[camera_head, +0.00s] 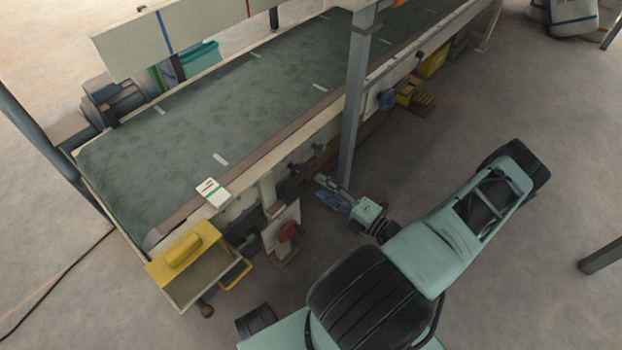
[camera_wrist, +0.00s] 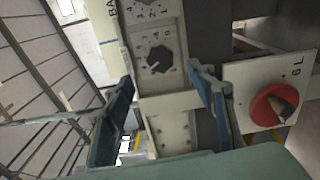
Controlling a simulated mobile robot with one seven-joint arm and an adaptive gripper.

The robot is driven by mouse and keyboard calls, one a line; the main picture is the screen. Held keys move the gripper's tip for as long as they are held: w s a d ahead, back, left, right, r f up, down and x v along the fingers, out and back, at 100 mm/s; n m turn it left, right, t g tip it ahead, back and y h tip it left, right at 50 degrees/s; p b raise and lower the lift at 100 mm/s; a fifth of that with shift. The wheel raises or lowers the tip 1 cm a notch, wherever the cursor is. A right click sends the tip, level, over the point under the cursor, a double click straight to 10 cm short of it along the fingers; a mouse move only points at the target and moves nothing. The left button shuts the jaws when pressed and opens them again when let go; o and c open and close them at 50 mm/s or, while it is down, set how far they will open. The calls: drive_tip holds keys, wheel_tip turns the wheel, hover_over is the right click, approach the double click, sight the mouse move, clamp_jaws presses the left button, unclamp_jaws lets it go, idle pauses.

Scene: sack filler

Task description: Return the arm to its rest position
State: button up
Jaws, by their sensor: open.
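My arm (camera_head: 435,255) is bent, its elbow out to the right over the floor and its forearm reaching left. My gripper (camera_head: 335,190) is at the side of the conveyor, close to the grey upright post in the head view. In the wrist view my gripper (camera_wrist: 165,105) shows two blue fingers spread apart with nothing between them. A white panel with a black knob (camera_wrist: 157,60) lies behind the gap between the fingers. I cannot tell the exact distance from the fingers to it.
A grey post (camera_head: 354,100) stands right by my gripper. A panel with a red knob (camera_wrist: 272,106) is to the right of the fingers; the red knob also shows in the head view (camera_head: 290,231). The conveyor (camera_head: 225,115) runs behind. A yellow-lidded box (camera_head: 185,250) hangs at its near end.

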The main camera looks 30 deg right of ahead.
drive_tip(key=shift+v, duration=0.9)
